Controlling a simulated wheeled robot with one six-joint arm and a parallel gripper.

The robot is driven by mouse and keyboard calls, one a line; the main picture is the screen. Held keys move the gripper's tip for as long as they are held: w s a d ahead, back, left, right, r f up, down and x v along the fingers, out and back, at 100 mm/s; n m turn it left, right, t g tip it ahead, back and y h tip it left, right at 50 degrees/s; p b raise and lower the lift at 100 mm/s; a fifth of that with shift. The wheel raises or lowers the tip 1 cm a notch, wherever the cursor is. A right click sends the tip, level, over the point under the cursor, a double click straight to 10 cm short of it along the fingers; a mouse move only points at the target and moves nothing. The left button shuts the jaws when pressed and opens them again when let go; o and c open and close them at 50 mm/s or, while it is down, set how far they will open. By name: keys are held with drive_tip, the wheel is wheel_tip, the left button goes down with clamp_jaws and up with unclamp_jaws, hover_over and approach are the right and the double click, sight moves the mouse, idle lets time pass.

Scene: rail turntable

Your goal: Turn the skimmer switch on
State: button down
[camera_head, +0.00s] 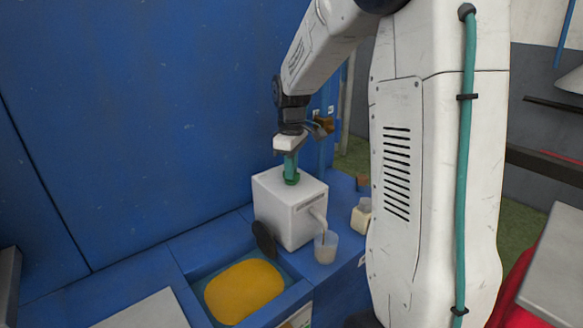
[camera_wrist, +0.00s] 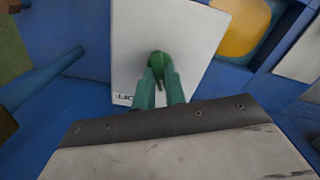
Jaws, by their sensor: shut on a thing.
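The skimmer is a white box (camera_head: 290,212) on the blue bench, with a spout on its right side and a dark disc at its left. Its green switch (camera_head: 291,179) stands on top of the box. My gripper (camera_head: 291,168) points straight down over the box, its green fingers at the switch. In the wrist view, my gripper (camera_wrist: 160,80) is shut on the green switch (camera_wrist: 158,59), above the white top of the skimmer (camera_wrist: 195,40). The fingers hide part of the switch, and its setting cannot be told.
A basin of yellow liquid (camera_head: 243,290) lies in front of the skimmer at left. A clear cup (camera_head: 326,247) stands under the spout. A small pale container (camera_head: 361,215) stands to its right. A tall blue wall (camera_head: 130,110) rises behind the bench.

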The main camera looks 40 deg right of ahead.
drive_tip(key=shift+n, duration=0.5)
drive_tip(key=c, duration=1.5)
unclamp_jaws()
drive_tip(key=shift+o, duration=0.2)
wheel_tip(320, 180, up, 8)
drive_tip(key=shift+f, duration=0.1)
